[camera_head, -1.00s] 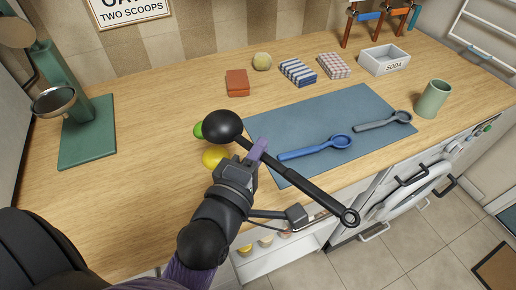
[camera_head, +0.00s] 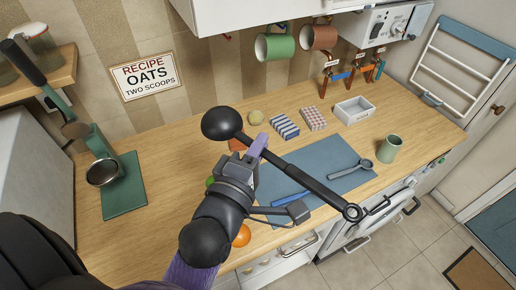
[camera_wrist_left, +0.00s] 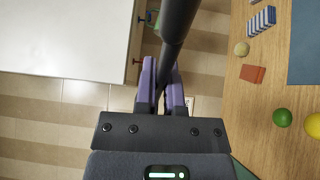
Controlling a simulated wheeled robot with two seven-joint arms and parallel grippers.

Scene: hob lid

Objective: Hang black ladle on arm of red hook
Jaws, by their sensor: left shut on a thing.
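The black ladle (camera_head: 305,181) is held across my left gripper (camera_head: 257,147) in the head view. Its round bowl points to the upper left and its ringed handle end to the lower right. My left gripper is shut on the handle, above the counter. In the left wrist view the black handle (camera_wrist_left: 177,25) runs up from between the purple fingers (camera_wrist_left: 162,88). A small red hook (camera_head: 228,37) shows under the wall cabinet, left of the green mug, apart from the ladle. A red hook (camera_wrist_left: 138,61) also shows at the cabinet edge in the wrist view. My right gripper is not in view.
The white wall cabinet (camera_head: 262,14) overhangs the counter, with a green mug (camera_head: 274,46) and a brown mug (camera_head: 318,37) hanging below. A blue mat (camera_head: 330,158) with a grey spoon (camera_head: 352,170) lies below the ladle. A green stand (camera_head: 124,188) is at left.

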